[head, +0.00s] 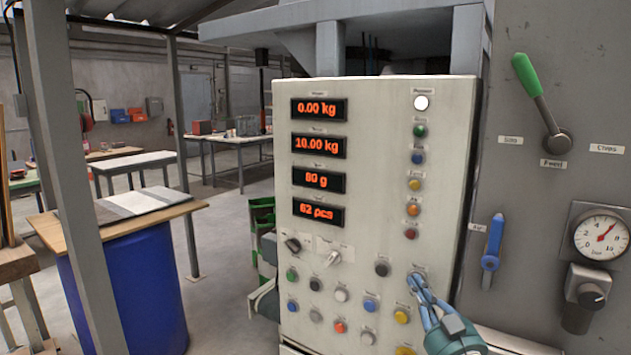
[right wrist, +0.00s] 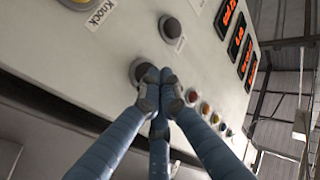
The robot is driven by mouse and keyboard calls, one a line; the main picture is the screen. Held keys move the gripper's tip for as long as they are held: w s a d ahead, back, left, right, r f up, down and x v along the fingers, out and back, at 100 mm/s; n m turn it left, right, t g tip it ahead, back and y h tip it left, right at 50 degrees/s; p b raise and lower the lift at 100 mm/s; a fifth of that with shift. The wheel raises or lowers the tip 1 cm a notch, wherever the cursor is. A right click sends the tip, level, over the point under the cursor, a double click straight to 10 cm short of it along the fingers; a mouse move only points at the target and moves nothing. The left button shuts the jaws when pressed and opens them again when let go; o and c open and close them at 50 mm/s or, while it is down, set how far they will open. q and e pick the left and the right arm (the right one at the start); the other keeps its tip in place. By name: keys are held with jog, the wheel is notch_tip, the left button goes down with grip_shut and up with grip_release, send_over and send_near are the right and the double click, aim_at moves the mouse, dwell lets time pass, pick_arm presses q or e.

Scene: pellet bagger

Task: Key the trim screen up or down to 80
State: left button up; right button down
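The pale control panel (head: 385,130) carries a column of red-lit screens. The third screen (head: 318,180) appears to read 80 g; its small label is too blurred to read. The others read 0.00 kg, 10.00 kg and 62 pcs. My right gripper (head: 415,283) is at the panel's lower right, its blue fingers closed together and empty. In the right wrist view its fingertips (right wrist: 162,88) are at a dark round button (right wrist: 143,70), partly hidden by them. I cannot tell whether the button is pressed. My left gripper is out of view.
Several coloured buttons surround the fingertips, including a yellow one (head: 401,316) and a black one (head: 382,269). A blue-handled lever (head: 493,243) and a gauge (head: 601,238) are at the right. A blue barrel (head: 140,290) stands at the left.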

jog(key=shift+s+a+p, duration=0.35)
jog(key=shift+s, duration=0.25)
jog(key=s+a+p, duration=0.3)
jog(key=s, duration=0.2)
jog(key=shift+a, duration=0.2)
